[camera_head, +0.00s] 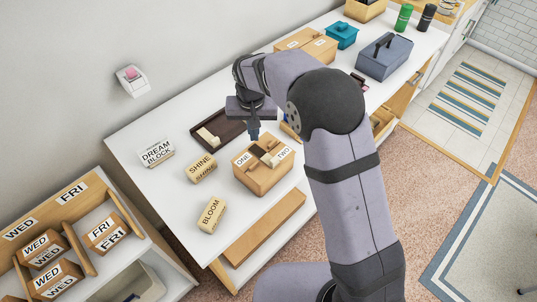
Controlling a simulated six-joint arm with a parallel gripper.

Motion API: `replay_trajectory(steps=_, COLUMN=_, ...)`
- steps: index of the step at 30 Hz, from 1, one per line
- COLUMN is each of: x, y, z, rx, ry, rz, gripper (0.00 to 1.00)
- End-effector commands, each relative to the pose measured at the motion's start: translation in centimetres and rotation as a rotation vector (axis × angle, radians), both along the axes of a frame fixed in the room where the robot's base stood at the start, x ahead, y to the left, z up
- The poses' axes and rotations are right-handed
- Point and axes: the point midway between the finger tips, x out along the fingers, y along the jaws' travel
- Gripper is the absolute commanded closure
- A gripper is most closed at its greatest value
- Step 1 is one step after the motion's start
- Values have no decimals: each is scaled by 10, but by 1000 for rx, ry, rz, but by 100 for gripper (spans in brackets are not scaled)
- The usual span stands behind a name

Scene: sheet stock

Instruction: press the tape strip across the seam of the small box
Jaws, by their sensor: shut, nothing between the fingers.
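The small box (262,178) is a tan carton on the white table, with labels ONE and TWO on its top. A narrow dark brown piece (265,155) lies on its top between the two labels; I cannot tell for sure whether it is the tape strip. The seam is too small to make out there. My gripper (254,135) points down just behind the box's top, shut and empty. I cannot tell whether its tips touch the box.
A dark tray (231,130) with a pale block (207,136) lies behind the box. Blocks marked DREAM (156,152), SHINE (201,169) and BLOOM (212,214) stand left. A larger carton (306,43), teal box (341,35) and grey toolbox (385,56) stand farther back.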

Motion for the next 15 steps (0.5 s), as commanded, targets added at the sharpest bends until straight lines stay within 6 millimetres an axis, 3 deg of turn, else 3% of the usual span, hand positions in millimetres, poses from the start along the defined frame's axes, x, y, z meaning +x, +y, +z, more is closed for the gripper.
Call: replay_trajectory(steps=15, x=0, y=0, z=35, rx=0, ry=-1, rz=0, gripper=100)
